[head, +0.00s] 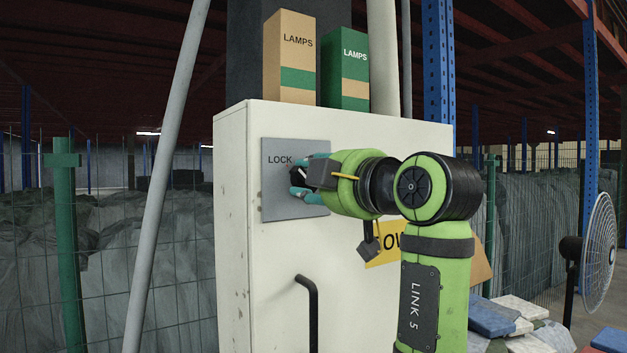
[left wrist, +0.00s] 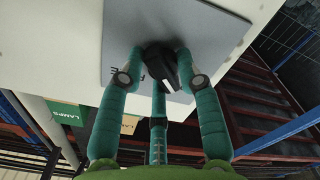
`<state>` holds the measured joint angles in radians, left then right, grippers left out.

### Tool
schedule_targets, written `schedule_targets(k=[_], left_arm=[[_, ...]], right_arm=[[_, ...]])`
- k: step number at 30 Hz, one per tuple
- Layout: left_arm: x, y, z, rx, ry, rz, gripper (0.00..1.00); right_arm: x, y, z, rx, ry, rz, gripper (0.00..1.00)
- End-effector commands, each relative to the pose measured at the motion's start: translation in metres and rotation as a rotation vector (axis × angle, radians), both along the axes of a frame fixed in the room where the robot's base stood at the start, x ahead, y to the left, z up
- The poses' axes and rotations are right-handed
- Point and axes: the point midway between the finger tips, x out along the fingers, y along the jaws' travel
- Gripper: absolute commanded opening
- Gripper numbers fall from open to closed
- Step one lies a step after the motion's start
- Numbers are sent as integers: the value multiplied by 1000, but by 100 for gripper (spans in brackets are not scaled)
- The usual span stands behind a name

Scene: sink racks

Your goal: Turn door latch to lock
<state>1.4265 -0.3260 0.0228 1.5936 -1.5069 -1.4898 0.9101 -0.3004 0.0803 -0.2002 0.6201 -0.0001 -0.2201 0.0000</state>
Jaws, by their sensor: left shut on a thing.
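The black door latch (left wrist: 164,62) sits on a grey plate (head: 281,211) marked LOCK, on the upper front of a white cabinet door (head: 265,275). My left gripper (head: 301,180) has teal fingers and is shut on the latch. In the left wrist view, the fingers (left wrist: 160,72) close around the latch from several sides, with its dark pointed end showing between them. In the head view the fingers hide most of the latch, so its exact angle is hard to tell. My right gripper is not in view.
A black door handle (head: 312,310) stands out low on the cabinet. Two LAMPS boxes, one tan (head: 290,60) and one green (head: 345,70), stand on top. A yellow sign (head: 382,254) is partly hidden behind my arm. A fan (head: 598,250) is at far right.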

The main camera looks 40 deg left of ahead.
Motion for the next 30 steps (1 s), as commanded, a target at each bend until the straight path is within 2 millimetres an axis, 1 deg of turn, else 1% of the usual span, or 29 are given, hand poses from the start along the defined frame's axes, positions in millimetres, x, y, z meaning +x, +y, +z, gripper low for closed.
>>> schedule_targets(k=[1,2,3,13,17,20,24,30], left_arm=[[0,1,-4,-13,3,2,2],[0,1,-4,-13,3,2,39],[0,1,-4,-13,3,2,54],[0,0,-2,-8,2,1,54],[-3,-9,-2,-6,2,-2,54],[-9,-24,-2,-5,2,-4,54],[-21,-51,-2,-5,2,-3,54],[-37,-87,-2,-7,1,2,54]], right_arm=[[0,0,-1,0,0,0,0],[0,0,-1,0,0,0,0],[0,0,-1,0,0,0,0],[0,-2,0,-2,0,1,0],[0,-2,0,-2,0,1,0],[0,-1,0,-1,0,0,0],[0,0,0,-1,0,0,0],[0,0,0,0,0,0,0]])
